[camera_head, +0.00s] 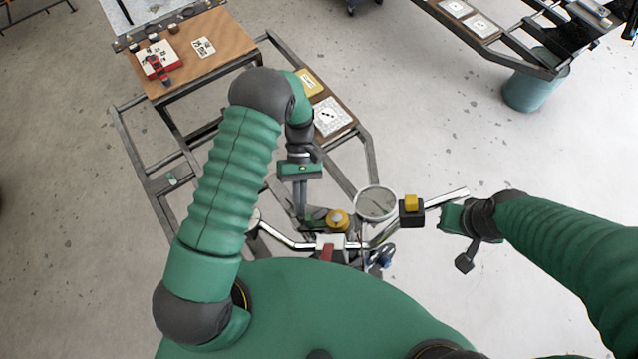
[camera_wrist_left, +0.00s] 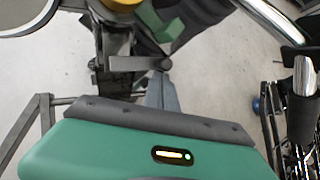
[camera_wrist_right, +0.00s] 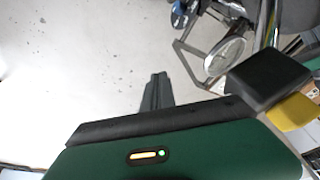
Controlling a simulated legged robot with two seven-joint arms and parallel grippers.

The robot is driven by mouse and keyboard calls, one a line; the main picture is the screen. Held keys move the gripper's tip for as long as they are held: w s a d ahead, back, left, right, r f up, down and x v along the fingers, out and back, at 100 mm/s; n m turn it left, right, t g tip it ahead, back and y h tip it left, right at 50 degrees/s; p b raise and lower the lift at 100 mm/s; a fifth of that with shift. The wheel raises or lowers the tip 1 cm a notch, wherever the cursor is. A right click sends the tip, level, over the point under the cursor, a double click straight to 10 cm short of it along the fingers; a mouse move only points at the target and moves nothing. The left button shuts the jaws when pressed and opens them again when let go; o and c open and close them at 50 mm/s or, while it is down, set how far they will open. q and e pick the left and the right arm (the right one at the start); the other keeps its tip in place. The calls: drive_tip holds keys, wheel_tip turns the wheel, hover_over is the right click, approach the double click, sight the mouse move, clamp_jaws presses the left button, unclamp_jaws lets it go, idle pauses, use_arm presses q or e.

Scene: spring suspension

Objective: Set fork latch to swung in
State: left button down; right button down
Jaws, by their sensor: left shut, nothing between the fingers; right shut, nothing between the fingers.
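A grey lever with a round end (camera_wrist_left: 138,63), possibly the fork latch, shows in the left wrist view on a dark upright bracket. My left gripper (camera_wrist_left: 162,88) is shut and empty, with its fingertips close to that lever; I cannot tell whether they touch. In the head view my left gripper (camera_head: 302,208) points down behind the handlebar (camera_head: 282,241), where the lever is too small to tell. My right gripper (camera_wrist_right: 156,90) is shut and empty, over open floor in its wrist view. In the head view its green body (camera_head: 455,217) is right of the handlebar.
A yellow knob (camera_head: 338,220) and a round dial (camera_head: 376,203) sit by the handlebar, with a black box with a yellow top (camera_head: 411,211) on its right part. A wooden bench (camera_head: 225,38) stands at the back left. A teal bin (camera_head: 535,91) stands at the back right.

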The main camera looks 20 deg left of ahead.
use_arm(q)
drive_tip(key=b+v, duration=0.4)
drive_tip(key=v, duration=1.3)
drive_tip(key=shift+f, duration=0.15)
